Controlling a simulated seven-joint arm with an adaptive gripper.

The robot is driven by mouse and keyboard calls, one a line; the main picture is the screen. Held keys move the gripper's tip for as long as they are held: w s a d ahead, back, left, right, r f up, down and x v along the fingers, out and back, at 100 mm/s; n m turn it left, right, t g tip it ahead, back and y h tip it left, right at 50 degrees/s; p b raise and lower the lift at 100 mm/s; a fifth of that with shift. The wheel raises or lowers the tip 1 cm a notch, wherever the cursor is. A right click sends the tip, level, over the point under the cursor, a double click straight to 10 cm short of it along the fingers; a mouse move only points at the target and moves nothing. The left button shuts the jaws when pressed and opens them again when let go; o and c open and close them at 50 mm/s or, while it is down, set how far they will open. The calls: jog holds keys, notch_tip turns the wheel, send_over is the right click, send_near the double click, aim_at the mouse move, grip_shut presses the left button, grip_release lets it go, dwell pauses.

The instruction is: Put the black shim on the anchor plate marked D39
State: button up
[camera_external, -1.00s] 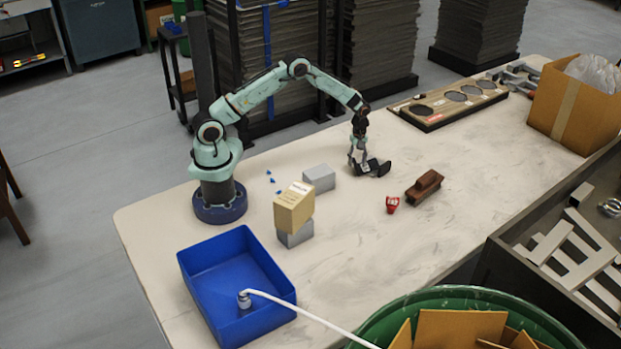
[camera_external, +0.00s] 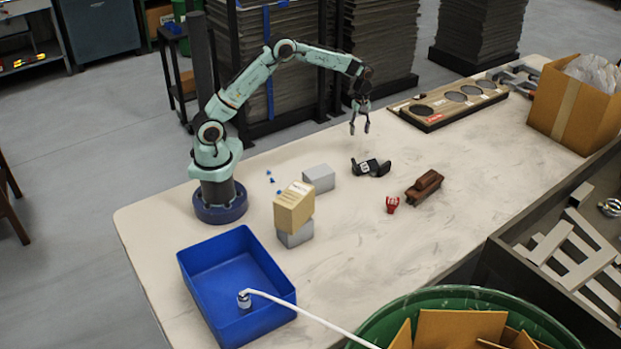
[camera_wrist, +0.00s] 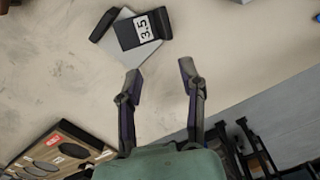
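A black piece with a white label reading 3.5 (camera_wrist: 144,28) lies over a grey plate (camera_wrist: 122,50) in the wrist view. A plain black piece (camera_wrist: 101,25) lies at the plate's left side. In the external view the black labelled piece (camera_external: 369,167) is mid-table. I cannot tell for sure which black piece is the shim, and no D39 mark is legible. My gripper (camera_external: 360,131) is above and apart from these pieces. In the wrist view my gripper (camera_wrist: 160,78) has its fingers spread with nothing between them.
A brown block (camera_external: 425,187) and a red tag (camera_external: 392,204) lie to the right. A grey block (camera_external: 319,178) and a stacked cardboard box (camera_external: 294,207) stand left. A blue bin (camera_external: 208,243) is at front left, a board with round recesses (camera_external: 447,108) at the back.

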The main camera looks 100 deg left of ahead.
jog(key=s+d+r+m, duration=0.5)
jog(key=d, duration=0.3)
jog(key=s+d+r+m, duration=0.4)
jog(key=d+r+m, duration=0.15)
jog(key=d, duration=0.25)
jog(key=s+d+m, duration=0.3)
jog(key=s+m, duration=0.2)
jog(key=s, duration=0.4)
jog(key=s+d+m, duration=0.4)
jog(key=s+m, duration=0.2)
jog(key=s, duration=0.3)
jog(key=shift+d+f+y, duration=0.3)
jog(key=shift+f+y, duration=0.1)
jog(key=shift+w, duration=0.1)
jog(key=o, duration=0.8)
